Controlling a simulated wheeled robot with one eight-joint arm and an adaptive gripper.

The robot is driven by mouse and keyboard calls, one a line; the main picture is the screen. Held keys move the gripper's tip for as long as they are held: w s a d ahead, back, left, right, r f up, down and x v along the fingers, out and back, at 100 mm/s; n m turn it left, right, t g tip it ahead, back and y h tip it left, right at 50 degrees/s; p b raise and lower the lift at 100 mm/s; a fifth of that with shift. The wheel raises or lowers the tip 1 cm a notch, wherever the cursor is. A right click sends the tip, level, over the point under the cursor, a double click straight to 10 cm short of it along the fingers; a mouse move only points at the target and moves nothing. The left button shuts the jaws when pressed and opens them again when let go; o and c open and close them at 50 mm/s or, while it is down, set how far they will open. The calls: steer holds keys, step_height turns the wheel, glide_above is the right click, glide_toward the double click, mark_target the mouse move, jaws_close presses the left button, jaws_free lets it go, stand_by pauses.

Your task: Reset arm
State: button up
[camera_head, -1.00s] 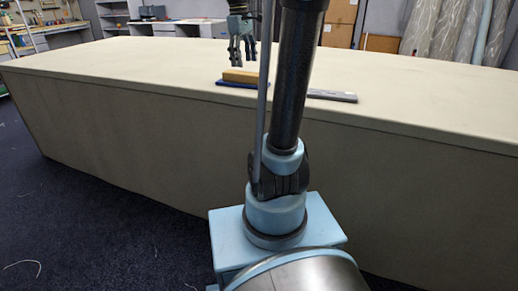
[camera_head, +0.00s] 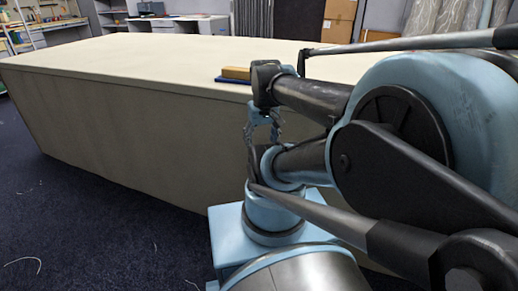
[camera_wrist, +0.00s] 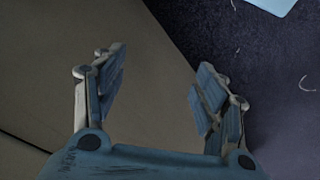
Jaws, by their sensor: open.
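My gripper (camera_head: 263,138) hangs pointing down in front of the table's near side, close to my own arm base. In the wrist view my gripper (camera_wrist: 160,80) is open, with its two blue-grey fingers spread apart and nothing between them. My arm is folded back and fills the right of the head view. The long cloth-covered table (camera_head: 130,130) stands beyond the gripper.
A yellow-brown block (camera_head: 236,73) lies on a flat blue thing (camera_head: 231,81) on the tabletop, partly hidden by my arm. The left of the tabletop is bare. Cardboard boxes (camera_head: 339,20) stand behind.

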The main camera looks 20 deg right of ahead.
steer(key=shift+s+a+f+m, duration=0.15)
steer(key=shift+s+a+f, duration=0.15)
steer(key=shift+f, duration=0.25)
steer(key=shift+s+a+f+m, duration=0.2)
steer(key=shift+s+f, duration=0.15)
steer(key=shift+f, duration=0.2)
stand_by(0.5)
